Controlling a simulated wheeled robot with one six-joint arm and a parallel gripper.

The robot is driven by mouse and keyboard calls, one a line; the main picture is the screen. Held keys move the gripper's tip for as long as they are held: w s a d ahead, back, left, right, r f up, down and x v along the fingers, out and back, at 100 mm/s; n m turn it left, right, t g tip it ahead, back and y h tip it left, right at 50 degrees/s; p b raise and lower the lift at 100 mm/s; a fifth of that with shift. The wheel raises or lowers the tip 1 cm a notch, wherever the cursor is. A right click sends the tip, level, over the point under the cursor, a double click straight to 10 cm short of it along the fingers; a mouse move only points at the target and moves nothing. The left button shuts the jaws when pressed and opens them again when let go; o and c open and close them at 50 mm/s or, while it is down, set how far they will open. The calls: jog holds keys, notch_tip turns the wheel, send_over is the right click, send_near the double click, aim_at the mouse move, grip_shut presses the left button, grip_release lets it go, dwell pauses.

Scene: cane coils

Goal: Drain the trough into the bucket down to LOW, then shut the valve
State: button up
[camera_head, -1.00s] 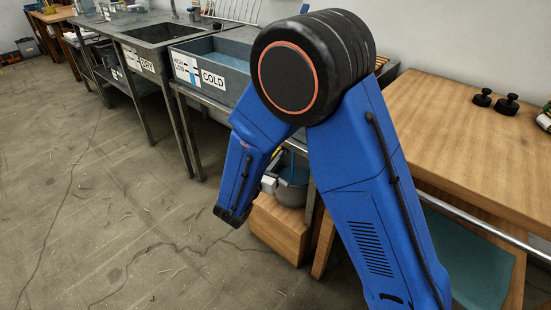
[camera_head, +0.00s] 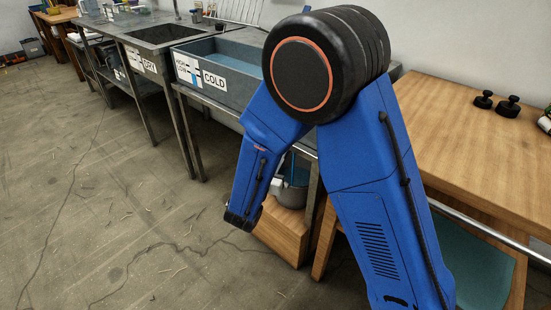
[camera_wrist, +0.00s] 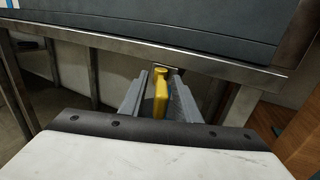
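The grey trough marked COLD (camera_head: 232,81) stands on a metal frame and holds blue water. Its front has a white HIGH/LOW level plate (camera_head: 184,68); the exact level is too small to read. A grey bucket (camera_head: 294,178) sits below on a wooden block, partly hidden by my arm. In the wrist view, the yellow valve handle (camera_wrist: 160,88) hangs under the trough's edge, between the two fingers of my gripper (camera_wrist: 158,100). The fingers are apart, with a gap visible beside the handle. The gripper's fingertips are hidden in the head view.
The wooden block (camera_head: 283,232) stands on the floor under the bucket. A wooden table (camera_head: 450,130) with black weights (camera_head: 507,107) is at the right. The floor at left is free.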

jog(key=shift+s, duration=0.1)
jog(key=v, duration=1.7)
jog(key=shift+s+a, duration=0.1)
